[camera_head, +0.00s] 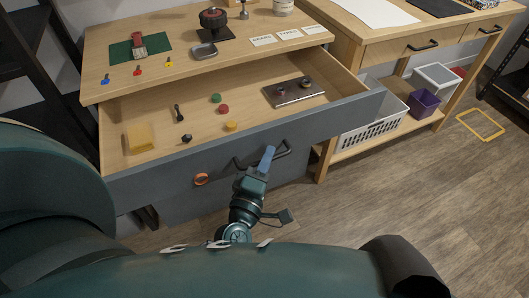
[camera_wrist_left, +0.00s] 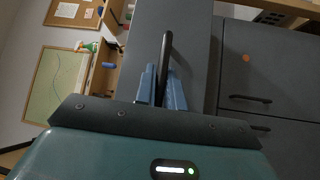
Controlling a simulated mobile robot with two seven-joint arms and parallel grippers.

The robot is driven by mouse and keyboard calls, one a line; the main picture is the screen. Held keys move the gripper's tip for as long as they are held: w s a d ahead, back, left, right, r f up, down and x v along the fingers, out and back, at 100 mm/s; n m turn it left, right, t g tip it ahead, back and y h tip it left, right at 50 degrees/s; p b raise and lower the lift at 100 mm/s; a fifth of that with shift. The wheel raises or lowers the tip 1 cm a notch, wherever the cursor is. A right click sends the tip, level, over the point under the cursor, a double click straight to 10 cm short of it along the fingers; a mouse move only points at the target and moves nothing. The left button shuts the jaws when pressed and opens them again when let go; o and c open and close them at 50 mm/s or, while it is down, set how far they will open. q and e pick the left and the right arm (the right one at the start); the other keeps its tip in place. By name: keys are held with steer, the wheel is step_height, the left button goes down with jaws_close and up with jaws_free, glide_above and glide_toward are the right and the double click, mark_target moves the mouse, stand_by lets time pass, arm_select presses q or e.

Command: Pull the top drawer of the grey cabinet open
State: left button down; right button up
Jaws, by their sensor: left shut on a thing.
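The top drawer (camera_head: 350,112) of the grey cabinet is pulled far out, and its wooden inside shows in the head view. Its dark bar handle (camera_head: 284,152) is on the grey front panel. My left gripper (camera_head: 267,158) is at this handle, with its blue fingers on it. In the left wrist view the blue fingers (camera_wrist_left: 163,88) are shut on the dark handle (camera_wrist_left: 166,55), one on each side. The grey drawer front also shows there (camera_wrist_left: 201,50). My right gripper is not in view.
The drawer holds a yellow block (camera_head: 140,138), a metal plate (camera_head: 293,92) and several small parts. A wooden bench (camera_head: 345,50) with a white basket (camera_head: 372,120) below stands at the right. Open wooden floor (camera_head: 420,200) lies in front of it.

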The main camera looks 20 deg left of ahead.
arm_select(q)
steer(key=c, duration=1.5)
jaws_free()
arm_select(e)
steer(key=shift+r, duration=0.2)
arm_select(q)
steer(key=shift+s, duration=0.1)
